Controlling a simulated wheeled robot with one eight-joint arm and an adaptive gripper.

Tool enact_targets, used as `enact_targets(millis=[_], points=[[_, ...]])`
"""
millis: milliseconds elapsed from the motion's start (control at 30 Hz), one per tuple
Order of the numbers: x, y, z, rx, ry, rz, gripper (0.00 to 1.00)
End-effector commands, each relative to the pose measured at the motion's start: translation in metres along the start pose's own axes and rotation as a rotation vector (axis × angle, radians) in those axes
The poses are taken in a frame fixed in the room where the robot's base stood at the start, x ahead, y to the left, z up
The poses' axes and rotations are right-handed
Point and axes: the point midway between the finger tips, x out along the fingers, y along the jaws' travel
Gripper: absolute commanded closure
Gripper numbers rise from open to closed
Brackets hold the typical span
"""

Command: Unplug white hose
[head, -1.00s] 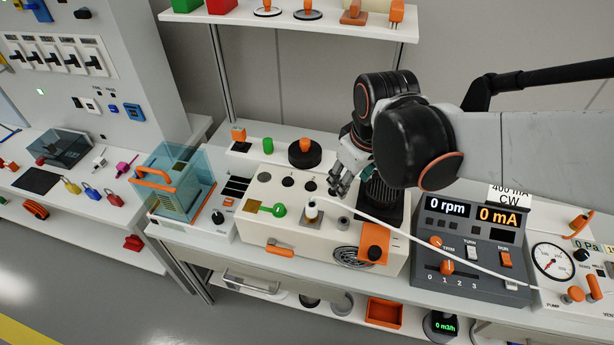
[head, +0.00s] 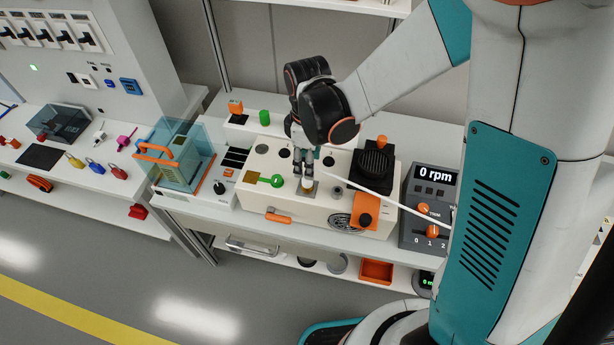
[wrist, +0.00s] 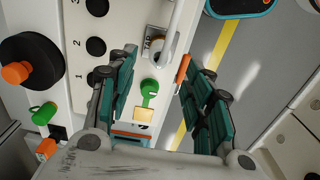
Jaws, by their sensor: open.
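The white hose (head: 385,197) runs from the right, past the control panel, to a white plug (head: 307,185) on top of the cream box (head: 239,185). In the wrist view the hose (wrist: 178,25) rises from the plug end (wrist: 157,46), which sits at a square plate marked TAP. My gripper (head: 305,168) is above the box, right at the plug in the head view. In the wrist view my gripper's fingers (wrist: 158,62) are apart, with the plug just beyond and between the tips. They look empty. Whether a finger touches the plug I cannot tell.
A green key-shaped piece (head: 273,180) lies left of the plug. Numbered dark holes (wrist: 97,46) lie beside my fingers. A black vented cylinder (head: 374,162) stands right of the plug, with an orange block (head: 364,207) in front. A clear blue case (head: 174,155) stands left.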

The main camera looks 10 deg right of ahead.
Motion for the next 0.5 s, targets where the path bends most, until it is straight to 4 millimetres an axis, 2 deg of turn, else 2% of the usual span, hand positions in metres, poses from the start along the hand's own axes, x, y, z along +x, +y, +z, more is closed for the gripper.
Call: enact_targets(millis=[267,500], points=[[0.006,0.0,0.0,0.002,0.0,0.001,0.53],[0.029,0.0,0.0,0.002,0.001,0.001,0.53]])
